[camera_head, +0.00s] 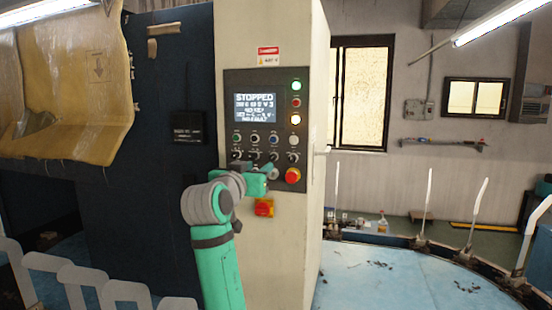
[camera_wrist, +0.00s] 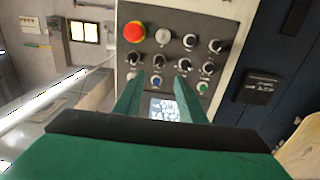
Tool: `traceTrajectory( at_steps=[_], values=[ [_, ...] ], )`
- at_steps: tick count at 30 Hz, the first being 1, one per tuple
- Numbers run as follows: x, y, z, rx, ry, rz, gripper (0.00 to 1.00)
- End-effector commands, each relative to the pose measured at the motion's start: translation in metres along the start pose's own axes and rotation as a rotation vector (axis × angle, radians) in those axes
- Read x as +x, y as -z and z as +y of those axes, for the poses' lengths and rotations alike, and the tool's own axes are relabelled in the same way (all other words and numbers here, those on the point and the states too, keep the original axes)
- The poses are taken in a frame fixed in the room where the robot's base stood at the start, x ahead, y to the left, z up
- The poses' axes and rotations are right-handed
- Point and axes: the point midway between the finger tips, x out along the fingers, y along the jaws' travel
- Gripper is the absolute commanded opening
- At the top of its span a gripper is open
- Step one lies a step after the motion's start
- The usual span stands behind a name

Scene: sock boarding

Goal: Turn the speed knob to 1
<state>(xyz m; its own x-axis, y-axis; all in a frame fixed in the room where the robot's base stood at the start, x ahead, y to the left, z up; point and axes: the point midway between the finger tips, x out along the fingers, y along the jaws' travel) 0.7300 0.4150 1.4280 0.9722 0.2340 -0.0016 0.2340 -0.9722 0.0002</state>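The control panel (camera_head: 281,100) on the cream machine carries rows of small black knobs (camera_head: 273,155) below a lit screen reading STOPPED (camera_head: 255,107). The labels are too small to read, so I cannot tell which is the speed knob or its setting. In the wrist view the panel appears turned over, with black knobs (camera_wrist: 184,65) above the fingertips. My gripper (camera_head: 264,179) is in front of the panel's lower part and hides some of its lowest row. In the wrist view my gripper (camera_wrist: 158,88) has its green fingers apart with nothing held between them.
A red emergency button (camera_head: 293,175) sits right of my gripper, and a red-and-yellow switch (camera_head: 264,208) sits just below. Small round buttons (camera_head: 254,138) line the row under the screen. A round blue table (camera_head: 370,275) with upright white forms stands to the right.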

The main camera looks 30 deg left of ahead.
Motion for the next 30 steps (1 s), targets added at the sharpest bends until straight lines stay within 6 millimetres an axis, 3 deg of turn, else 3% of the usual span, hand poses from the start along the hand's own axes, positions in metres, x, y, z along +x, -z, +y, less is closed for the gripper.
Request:
traceTrajectory(
  at_steps=[5, 18, 24, 30],
  values=[
    [0.014, 0.001, 0.0, 0.0, -0.002, 0.0, 0.37],
    [0.087, 0.001, 0.002, 0.0, -0.003, -0.001, 0.37],
    [0.103, 0.001, 0.001, 0.001, -0.001, 0.001, 0.37],
    [0.107, 0.001, 0.0, 0.001, 0.0, 0.001, 0.37]
  ],
)
